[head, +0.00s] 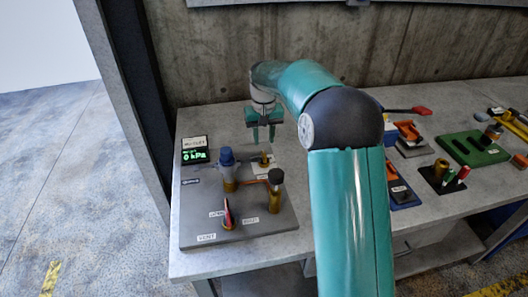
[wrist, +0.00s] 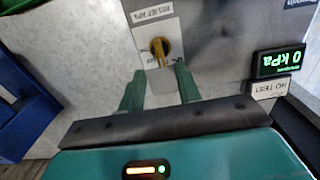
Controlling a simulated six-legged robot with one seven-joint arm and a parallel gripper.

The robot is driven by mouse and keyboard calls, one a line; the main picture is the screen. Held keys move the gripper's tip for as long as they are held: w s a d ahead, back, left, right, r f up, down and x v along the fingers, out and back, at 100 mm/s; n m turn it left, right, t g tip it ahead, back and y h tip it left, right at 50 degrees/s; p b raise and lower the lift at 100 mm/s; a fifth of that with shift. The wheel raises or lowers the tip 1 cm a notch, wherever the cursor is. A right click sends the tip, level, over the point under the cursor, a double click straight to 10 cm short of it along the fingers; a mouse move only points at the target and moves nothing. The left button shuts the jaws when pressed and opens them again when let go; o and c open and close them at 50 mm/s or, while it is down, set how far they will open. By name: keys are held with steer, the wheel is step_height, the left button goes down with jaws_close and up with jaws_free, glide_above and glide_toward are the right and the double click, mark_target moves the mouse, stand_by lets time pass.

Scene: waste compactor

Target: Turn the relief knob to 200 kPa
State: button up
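The relief knob is a small brass-yellow knob (wrist: 160,48) on a white plate labelled "RELIEF kPa" in the wrist view. In the head view the knob (head: 264,159) stands at the back right of the grey valve panel (head: 262,229). My gripper (head: 263,138) is above and behind it in the head view. In the wrist view my gripper (wrist: 157,77) is open, its two green fingers apart, with the knob between and just beyond the tips. Nothing is held. The display (head: 194,155) reads 0 kPa. The knob's exact setting is too small to read.
A blue-capped valve (head: 228,160), a black-capped post (head: 275,178) and a red lever (head: 227,213) stand on the panel near the knob. Coloured tools and a green block (head: 472,149) lie to the right. A concrete wall (head: 410,45) is behind.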

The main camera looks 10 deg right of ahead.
mark_target(264, 154)
step_height(264, 154, down, 7)
steer(key=shift+r, duration=0.2)
jaws_close()
